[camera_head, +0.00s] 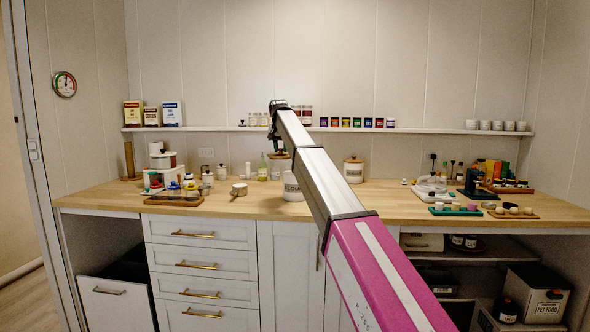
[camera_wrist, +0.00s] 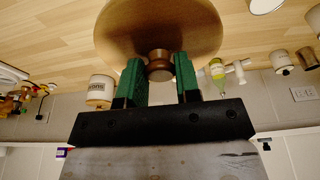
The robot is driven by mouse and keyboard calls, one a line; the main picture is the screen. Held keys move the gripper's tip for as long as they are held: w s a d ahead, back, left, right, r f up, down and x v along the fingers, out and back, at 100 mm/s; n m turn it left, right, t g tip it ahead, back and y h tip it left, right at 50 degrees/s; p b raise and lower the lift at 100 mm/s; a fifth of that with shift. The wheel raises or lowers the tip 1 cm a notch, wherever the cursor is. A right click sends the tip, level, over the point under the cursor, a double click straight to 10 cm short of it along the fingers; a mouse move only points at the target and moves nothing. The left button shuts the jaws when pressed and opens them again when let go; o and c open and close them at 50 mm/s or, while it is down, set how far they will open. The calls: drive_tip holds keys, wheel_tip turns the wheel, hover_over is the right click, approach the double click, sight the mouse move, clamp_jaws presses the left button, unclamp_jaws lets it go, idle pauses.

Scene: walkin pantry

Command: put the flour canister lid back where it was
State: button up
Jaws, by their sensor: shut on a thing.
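A white canister with dark lettering that seems to read FLOUR (camera_head: 292,188) stands on the wooden counter, partly hidden behind my arm. My gripper (camera_head: 279,150) is above and slightly left of it in the head view. In the wrist view my gripper (camera_wrist: 160,78), with green finger pads, is shut on the knob of a round wooden lid (camera_wrist: 160,30). The lid hides what lies beneath it, so I cannot see the canister's mouth there. In the head view the lid is small and partly hidden.
Another lidded white canister (camera_head: 353,171) stands on the counter right of my arm. A bottle (camera_head: 263,168) and a small saucepan (camera_head: 238,190) are to the left. A narrow wall shelf (camera_head: 440,130) with jars runs behind. Front counter left of the canister is mostly clear.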

drive_tip(key=w+d+f, duration=0.6)
drive_tip(key=f, duration=0.3)
drive_tip(key=shift+w+f, duration=0.2)
drive_tip(key=shift+w, duration=0.05)
drive_tip(key=o, duration=0.9)
drive_tip(key=shift+r, duration=0.1)
drive_tip(key=v, duration=1.2)
drive_tip(key=shift+a, duration=0.15)
